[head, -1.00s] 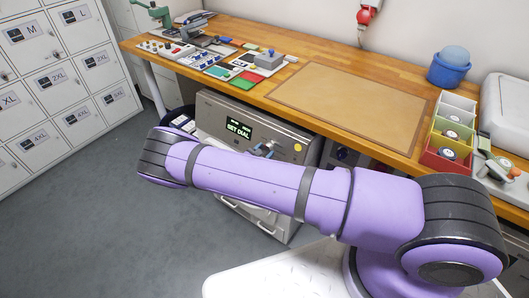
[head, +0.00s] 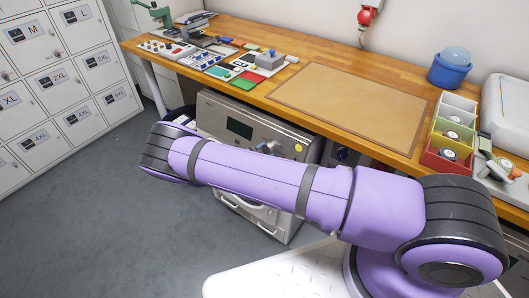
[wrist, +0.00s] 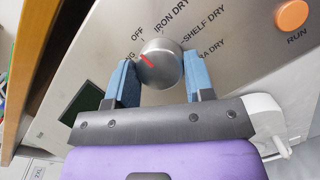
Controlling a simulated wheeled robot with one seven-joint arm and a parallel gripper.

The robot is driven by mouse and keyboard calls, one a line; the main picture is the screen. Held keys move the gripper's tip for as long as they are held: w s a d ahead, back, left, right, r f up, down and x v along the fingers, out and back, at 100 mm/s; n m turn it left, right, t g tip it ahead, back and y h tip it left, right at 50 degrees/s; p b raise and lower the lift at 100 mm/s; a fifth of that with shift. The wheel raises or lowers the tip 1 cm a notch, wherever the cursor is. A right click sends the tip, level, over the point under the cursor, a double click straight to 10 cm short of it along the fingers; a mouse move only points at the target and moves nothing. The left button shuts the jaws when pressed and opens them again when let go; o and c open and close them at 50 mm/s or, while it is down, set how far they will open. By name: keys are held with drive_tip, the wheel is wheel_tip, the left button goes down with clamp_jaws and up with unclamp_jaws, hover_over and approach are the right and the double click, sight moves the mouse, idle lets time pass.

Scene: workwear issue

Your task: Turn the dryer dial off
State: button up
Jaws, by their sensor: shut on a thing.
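The dryer (head: 225,108) stands under the workbench, its front partly hidden by my arm in the head view. Its display (head: 240,128) is dark. In the wrist view the round grey dial (wrist: 165,75) sits between the two blue fingers of my gripper (wrist: 160,62), which is shut on it. The dial's red mark points up and left, toward a partly hidden label ending in "NG", to the left of the OFF label (wrist: 137,33). IRON DRY and other DRY labels curve to the right. In the head view the gripper shows only as a small part behind my arm.
The orange RUN button (wrist: 292,14) is at the upper right of the panel in the wrist view. The wooden workbench (head: 300,62) above holds small trays, a brown mat (head: 345,105) and coloured bins (head: 450,130). Lockers (head: 60,75) stand left, with open grey floor before them.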

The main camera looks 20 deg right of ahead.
drive_tip(key=o, duration=0.9)
drive_tip(key=shift+a, duration=0.1)
drive_tip(key=v, duration=1)
drive_tip(key=shift+s+a, duration=0.25)
drive_tip(key=shift+a, duration=0.05)
